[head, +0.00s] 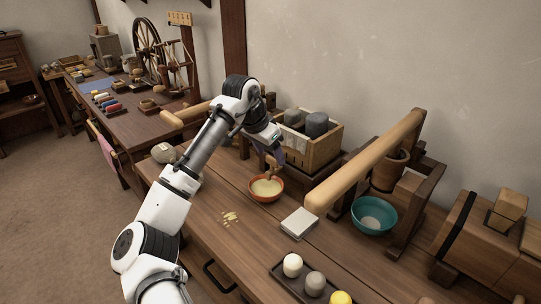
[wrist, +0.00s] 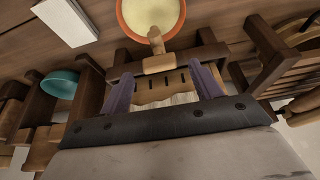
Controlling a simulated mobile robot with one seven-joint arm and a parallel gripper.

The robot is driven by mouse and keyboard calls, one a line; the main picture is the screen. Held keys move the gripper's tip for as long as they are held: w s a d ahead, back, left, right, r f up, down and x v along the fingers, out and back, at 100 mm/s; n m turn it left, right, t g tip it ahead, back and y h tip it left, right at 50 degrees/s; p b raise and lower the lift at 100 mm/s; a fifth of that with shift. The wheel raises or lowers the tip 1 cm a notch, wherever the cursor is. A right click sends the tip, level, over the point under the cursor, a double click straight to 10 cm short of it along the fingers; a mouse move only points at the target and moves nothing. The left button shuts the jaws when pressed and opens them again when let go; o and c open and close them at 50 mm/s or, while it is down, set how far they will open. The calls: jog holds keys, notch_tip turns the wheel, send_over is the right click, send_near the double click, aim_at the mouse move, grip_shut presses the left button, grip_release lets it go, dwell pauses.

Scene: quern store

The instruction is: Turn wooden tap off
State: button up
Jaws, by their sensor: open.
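The wooden tap (wrist: 157,62) is at the upper middle of the wrist view, with its pale spout end over the orange bowl (wrist: 121,18). In the head view the tap (head: 269,171) is small and partly hidden by my gripper (head: 276,158). The orange bowl (head: 253,192) stands below it on the bench and holds something pale yellow. In the wrist view my gripper (wrist: 163,88) is open, its two purple fingers apart. The tap's crosswise wooden part lies just beyond and between the fingertips. I cannot tell whether they touch it.
A wooden crate (head: 325,153) with grey cylinders stands right behind my gripper. A thick wooden beam (head: 365,160) slants over the bench at right, near a teal bowl (head: 390,228). A white block (head: 299,222) and scattered yellow crumbs (head: 230,217) lie in front.

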jog(key=v, duration=1.2)
